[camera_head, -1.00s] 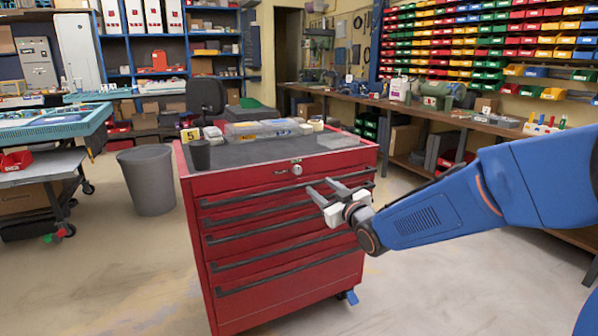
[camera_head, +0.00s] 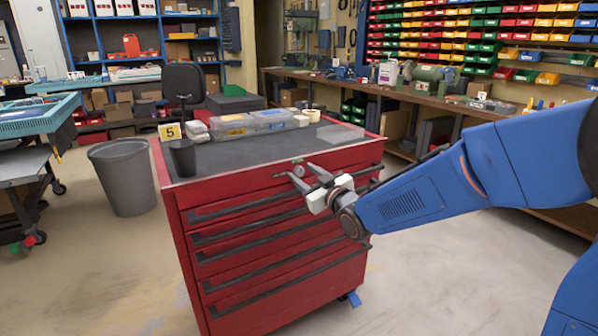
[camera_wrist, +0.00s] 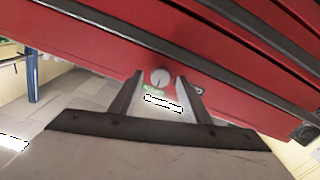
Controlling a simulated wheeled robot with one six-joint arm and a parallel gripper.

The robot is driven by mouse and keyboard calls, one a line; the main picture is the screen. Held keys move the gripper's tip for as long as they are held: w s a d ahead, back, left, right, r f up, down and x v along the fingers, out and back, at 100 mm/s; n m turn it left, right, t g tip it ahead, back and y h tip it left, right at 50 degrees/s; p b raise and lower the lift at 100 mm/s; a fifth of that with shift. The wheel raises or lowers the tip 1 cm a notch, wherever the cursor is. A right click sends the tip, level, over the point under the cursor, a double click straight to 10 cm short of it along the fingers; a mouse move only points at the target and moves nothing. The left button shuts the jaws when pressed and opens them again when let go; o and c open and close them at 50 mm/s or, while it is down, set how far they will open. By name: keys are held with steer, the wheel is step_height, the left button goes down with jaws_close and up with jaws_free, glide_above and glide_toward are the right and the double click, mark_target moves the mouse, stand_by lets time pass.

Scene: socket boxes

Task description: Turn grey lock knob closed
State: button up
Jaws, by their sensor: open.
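The grey lock knob (camera_head: 299,169) is a small round disc on the top front of the red tool cabinet (camera_head: 255,262), above its upper drawer handle. In the wrist view the knob (camera_wrist: 160,77) shows between the tips of my gripper (camera_wrist: 158,82), with a thin dark line on its face. In the head view my gripper (camera_head: 301,174) reaches to the cabinet front, its fingers on either side of the knob. It is open. I cannot tell whether the fingertips touch the knob.
A grey bin (camera_head: 124,178) stands left of the cabinet. Dark drawer handles (camera_head: 262,229) stick out below the knob. The floor in front is clear.

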steer(key=shift+c, duration=0.3)
steer(key=c, duration=1)
steer(key=shift+n, duration=0.4)
steer(key=n, duration=0.3)
steer(key=shift+a+n, duration=0.1)
steer(key=shift+n, duration=0.3)
steer(key=n, duration=0.4)
steer(key=shift+f, duration=0.15)
steer(key=n, duration=0.9)
steer(key=shift+f, duration=0.15)
steer(key=shift+s+n, duration=0.1)
steer(key=shift+n, duration=0.2)
